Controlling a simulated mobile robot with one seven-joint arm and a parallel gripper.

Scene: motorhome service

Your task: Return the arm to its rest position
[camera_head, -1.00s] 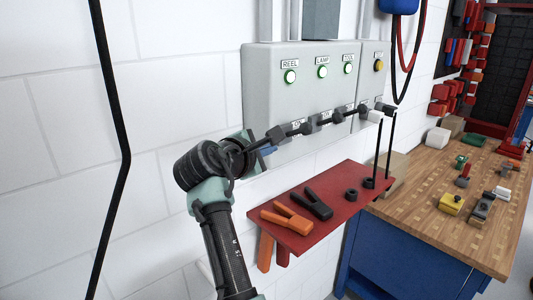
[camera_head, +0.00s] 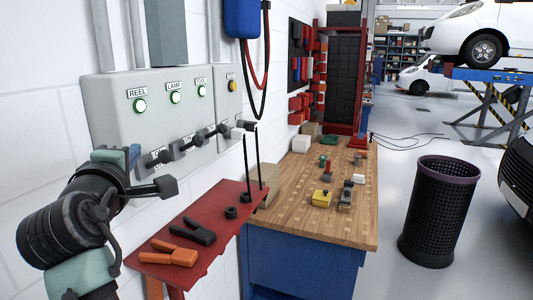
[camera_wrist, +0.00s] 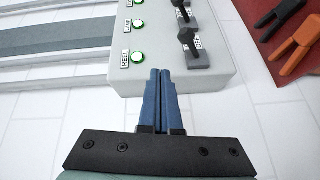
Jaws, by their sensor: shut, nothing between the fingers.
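My gripper (camera_head: 134,154) is at the left in the head view, close to the lower left of the grey control box (camera_head: 108,112). Most of it is hidden behind my own wrist there. In the wrist view its two blue fingers (camera_wrist: 160,74) are together with nothing between them. Their tips show beside the lit green REEL lamp (camera_wrist: 137,56) and a black rotary switch (camera_wrist: 188,42). I cannot tell whether they touch the box. My arm is bent, with its wrist near the white wall.
A red shelf (camera_head: 225,200) with orange (camera_head: 175,252) and black clamps (camera_head: 193,231) juts out below the box. A wooden-topped workbench (camera_head: 290,210) stands beyond it. A black mesh bin (camera_head: 437,212) stands right on open grey floor (camera_head: 385,180).

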